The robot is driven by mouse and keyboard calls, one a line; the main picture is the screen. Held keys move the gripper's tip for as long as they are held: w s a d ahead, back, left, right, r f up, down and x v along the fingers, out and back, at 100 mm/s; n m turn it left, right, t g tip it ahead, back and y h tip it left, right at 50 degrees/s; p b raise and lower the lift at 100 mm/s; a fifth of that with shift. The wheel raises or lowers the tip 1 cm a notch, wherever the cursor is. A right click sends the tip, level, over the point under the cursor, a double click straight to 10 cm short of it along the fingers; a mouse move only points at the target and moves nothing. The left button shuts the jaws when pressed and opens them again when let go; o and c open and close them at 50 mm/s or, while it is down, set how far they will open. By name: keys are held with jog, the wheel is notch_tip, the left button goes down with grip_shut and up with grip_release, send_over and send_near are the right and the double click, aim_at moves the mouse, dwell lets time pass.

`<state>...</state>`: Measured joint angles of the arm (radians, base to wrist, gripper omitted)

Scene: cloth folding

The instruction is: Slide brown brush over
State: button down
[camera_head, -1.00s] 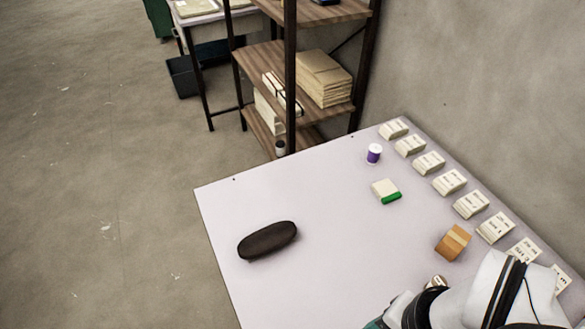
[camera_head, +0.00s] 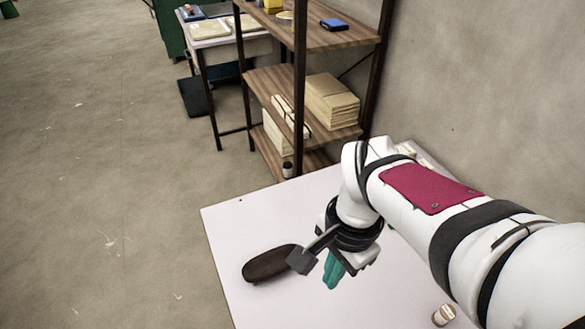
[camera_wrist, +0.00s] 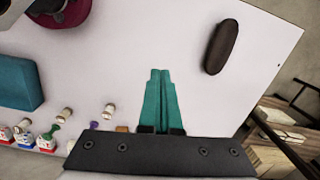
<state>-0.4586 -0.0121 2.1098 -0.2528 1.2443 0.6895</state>
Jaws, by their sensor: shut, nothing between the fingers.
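The brown brush (camera_head: 268,265) is a dark, rounded oblong lying on the white table near its left edge in the head view. It also shows in the wrist view (camera_wrist: 220,47), to the upper right of my gripper. My gripper (camera_head: 331,279) has teal fingers and is over the table, to the right of the brush in the head view. In the wrist view the fingers (camera_wrist: 160,75) are together with nothing between them. They are apart from the brush there. Part of my wrist overlaps the brush's right end in the head view.
The table (camera_head: 232,222) is bare around the brush. A small round item (camera_head: 443,314) stands at the lower right. In the wrist view a teal block (camera_wrist: 18,82) and several small items lie at the left. A shelf rack (camera_head: 310,100) stands behind the table.

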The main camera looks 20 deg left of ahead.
jog(key=a+f+m, duration=0.1)
jog(key=a+f, duration=0.4)
jog(key=a, duration=0.7)
jog(key=a+f+m, duration=0.1)
jog(key=a+f, duration=0.5)
jog(key=a, duration=0.5)
jog(key=shift+t+h, duration=0.3)
jog(key=shift+h, duration=0.1)
jog(key=f, duration=1)
jog(key=shift+s+a, duration=0.3)
jog(key=shift+s, duration=0.1)
jog(key=shift+w+d+r, duration=0.1)
jog(key=shift+w+d, duration=0.8)
jog(key=shift+w, duration=0.05)
jog(key=shift+w+d, duration=0.35)
jog(key=shift+d, duration=0.05)
jog(key=shift+w, duration=0.1)
jog(key=w+d, duration=1.4)
jog(key=shift+w+d, duration=0.15)
jog(key=shift+d, duration=0.1)
